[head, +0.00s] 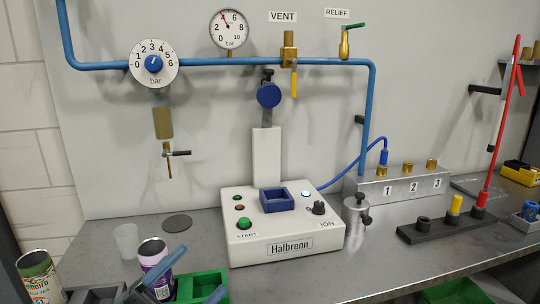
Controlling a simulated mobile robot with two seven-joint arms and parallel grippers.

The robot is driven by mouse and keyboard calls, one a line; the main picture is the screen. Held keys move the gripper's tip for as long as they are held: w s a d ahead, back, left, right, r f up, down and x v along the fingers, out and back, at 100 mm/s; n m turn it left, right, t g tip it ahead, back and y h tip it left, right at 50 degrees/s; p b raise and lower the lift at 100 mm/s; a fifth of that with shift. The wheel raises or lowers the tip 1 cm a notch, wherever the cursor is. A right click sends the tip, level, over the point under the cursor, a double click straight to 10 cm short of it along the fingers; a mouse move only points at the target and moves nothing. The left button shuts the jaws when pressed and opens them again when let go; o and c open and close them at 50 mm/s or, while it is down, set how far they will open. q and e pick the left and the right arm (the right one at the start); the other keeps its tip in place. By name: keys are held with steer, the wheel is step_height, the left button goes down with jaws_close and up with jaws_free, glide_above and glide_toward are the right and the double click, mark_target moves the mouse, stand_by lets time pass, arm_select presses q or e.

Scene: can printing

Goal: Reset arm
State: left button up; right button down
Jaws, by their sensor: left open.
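My left gripper (198,272) shows at the bottom edge, left of the middle, with its bluish-grey fingers apart. One finger crosses in front of a purple and white can (153,256); I cannot tell whether they touch. A white machine (285,235) labelled Halbrenn stands at the middle of the bench, with an empty-looking blue square holder (277,198) on top and a green start button (244,224). My right gripper is not in view.
A green and white can (38,268) stands at the far left. A translucent cup (126,240) and a dark disc (177,222) lie behind the purple can. A green tray (205,284) is beside the gripper. A metal weight (356,216) and a black rack (440,230) stand right.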

arm_select(q)
steer(key=s+a+f+n+y, duration=0.2)
steer(key=a+f+n+y, duration=0.1)
steer(key=f+n+y, duration=1.25)
steer(key=s+f+n+g, duration=0.2)
steer(key=s+f, duration=0.2)
steer(key=f, duration=0.3)
steer(key=s+f+n+g+p, duration=0.1)
steer(key=s+f+n+g, duration=0.1)
steer(key=s+f, duration=0.3)
step_height(320, 180, down, 3)
steer(key=shift+s+d+f+g+h, duration=0.15)
steer(key=shift+s+d+g+h, duration=0.15)
steer(key=shift+g+h, duration=0.15)
steer(key=shift+w, duration=0.1)
steer(key=shift+c, duration=0.3)
